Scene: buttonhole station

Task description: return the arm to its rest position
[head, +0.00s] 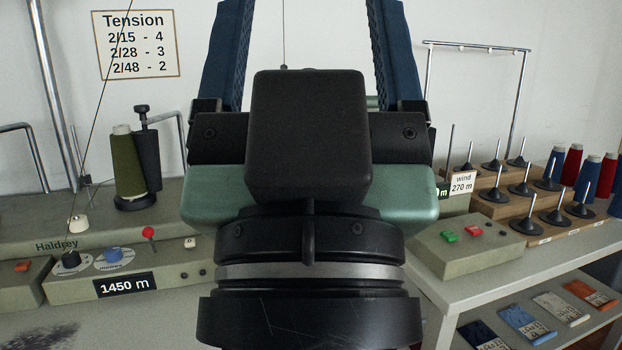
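My gripper (310,25) fills the middle of the head view, at the end of my raised arm. It points up and away from the camera. Its two blue ribbed fingers stand wide apart, and bare wall shows between them. The fingertips run out of the top of the picture. Nothing is seen held between the visible parts of the fingers. The black block and green housing of my gripper hide the middle of the station behind.
At left are a Haldrey machine with a 1450 m display (125,284), a green cone (127,168) and metal posts. At right are a control box (466,246) with green and red buttons, a spindle rack (520,198) and shelf cards. The tension sign (138,45) hangs behind.

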